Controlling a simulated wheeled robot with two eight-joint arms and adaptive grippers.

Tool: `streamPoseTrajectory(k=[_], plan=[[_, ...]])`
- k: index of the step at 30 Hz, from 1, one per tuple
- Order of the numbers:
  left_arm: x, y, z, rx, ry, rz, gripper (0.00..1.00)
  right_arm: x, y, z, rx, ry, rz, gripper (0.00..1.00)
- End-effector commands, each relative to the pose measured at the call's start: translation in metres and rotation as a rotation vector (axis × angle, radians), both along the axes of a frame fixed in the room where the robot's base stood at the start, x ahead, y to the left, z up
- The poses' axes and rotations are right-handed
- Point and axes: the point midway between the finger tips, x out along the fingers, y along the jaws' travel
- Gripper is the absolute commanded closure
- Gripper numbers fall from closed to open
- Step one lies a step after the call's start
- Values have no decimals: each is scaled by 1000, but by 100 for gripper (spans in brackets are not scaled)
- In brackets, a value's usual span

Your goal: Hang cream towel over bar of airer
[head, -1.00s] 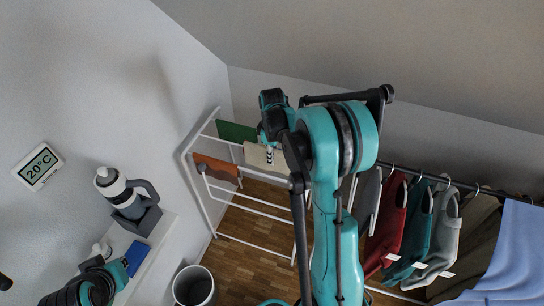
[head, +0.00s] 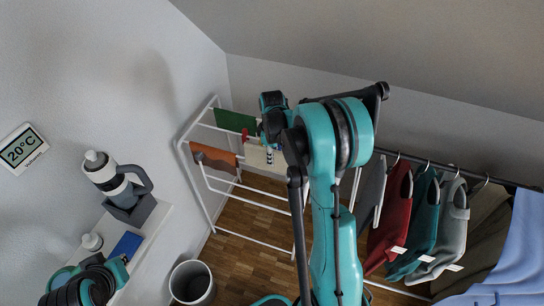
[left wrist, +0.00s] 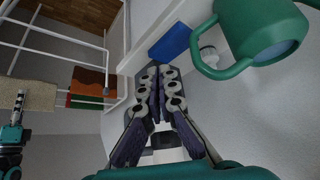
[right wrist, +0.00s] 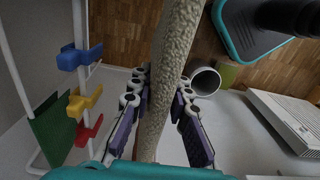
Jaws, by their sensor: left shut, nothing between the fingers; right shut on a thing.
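The cream towel (head: 257,157) hangs from my right gripper (head: 268,140) at the white airer (head: 207,205). In the right wrist view the towel (right wrist: 172,75) runs as a thick strip between the fingers (right wrist: 160,100), which are shut on it. It also shows in the left wrist view (left wrist: 38,93), beside the right gripper. I cannot tell whether it touches a bar; my arm hides part of that side. My left gripper (left wrist: 158,82) is shut and empty, near the shelf at the lower left of the head view.
Green (head: 235,121) and orange-brown (head: 214,158) cloths hang on the airer. Blue (right wrist: 78,56), yellow (right wrist: 84,101) and red (right wrist: 88,132) pegs sit on its bars. A bin (head: 191,283) stands on the floor. A clothes rail (head: 450,168) is at right. A shelf (head: 152,226) holds a flask (head: 112,180).

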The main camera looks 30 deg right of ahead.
Motion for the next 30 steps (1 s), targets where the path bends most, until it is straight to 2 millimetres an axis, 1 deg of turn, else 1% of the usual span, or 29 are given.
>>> streamPoseTrajectory(k=[1, 30], plan=[[0, 0, -6, 0, 0, 0, 100, 0, 0, -6, 0, 0, 0, 100], [0, 0, -61, 0, 0, 0, 100, 0, 0, -76, 0, 0, 0, 100]])
